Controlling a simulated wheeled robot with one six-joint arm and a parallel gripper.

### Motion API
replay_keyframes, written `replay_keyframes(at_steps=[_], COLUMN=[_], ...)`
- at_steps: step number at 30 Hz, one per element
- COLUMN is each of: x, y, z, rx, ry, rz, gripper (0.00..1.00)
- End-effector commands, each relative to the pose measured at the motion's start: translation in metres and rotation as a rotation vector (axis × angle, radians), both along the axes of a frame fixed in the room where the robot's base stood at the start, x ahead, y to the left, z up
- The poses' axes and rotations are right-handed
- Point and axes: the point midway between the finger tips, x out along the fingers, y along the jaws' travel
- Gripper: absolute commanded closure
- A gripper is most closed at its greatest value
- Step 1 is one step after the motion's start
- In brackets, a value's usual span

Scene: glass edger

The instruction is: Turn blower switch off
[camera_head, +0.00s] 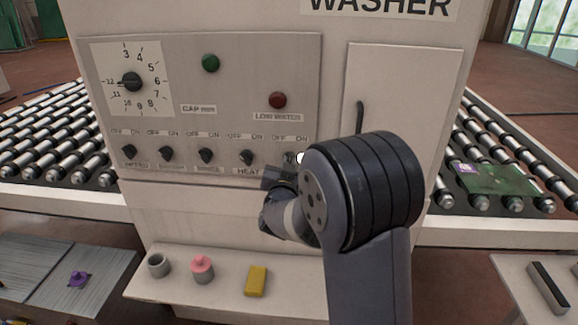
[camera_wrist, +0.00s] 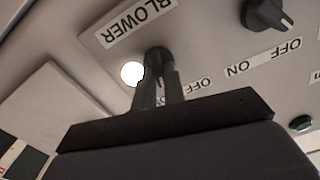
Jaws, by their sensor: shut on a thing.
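The blower switch (camera_wrist: 157,56) is a black rotary knob beside the BLOWER label (camera_wrist: 137,22) in the wrist view. My gripper (camera_wrist: 157,80) is shut on this knob, its two dark fingers on either side. The knob's pointer is mostly hidden by the fingers, so I cannot tell its setting. A white round lamp (camera_wrist: 132,73) glows next to the knob. In the head view my gripper (camera_head: 281,172) is at the right end of the switch row, and the lamp (camera_head: 300,157) shows beside it.
The HEAT switch (camera_head: 247,157) is the neighbouring knob, with several similar knobs further left. A dial (camera_head: 131,82), a green button (camera_head: 210,63) and a red button (camera_head: 277,100) are above. A lower shelf (camera_head: 225,285) holds small items. Roller conveyors flank the machine.

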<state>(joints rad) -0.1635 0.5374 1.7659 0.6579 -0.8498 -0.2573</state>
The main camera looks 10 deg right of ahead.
Motion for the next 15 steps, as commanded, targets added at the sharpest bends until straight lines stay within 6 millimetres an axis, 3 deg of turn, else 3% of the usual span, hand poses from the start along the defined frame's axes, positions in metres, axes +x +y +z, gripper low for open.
replay_keyframes(at_steps=[15], x=[0.0007], y=[0.0028], z=[0.0006], rx=[-0.461], ry=[0.151], rz=[0.001], gripper=[1.0])
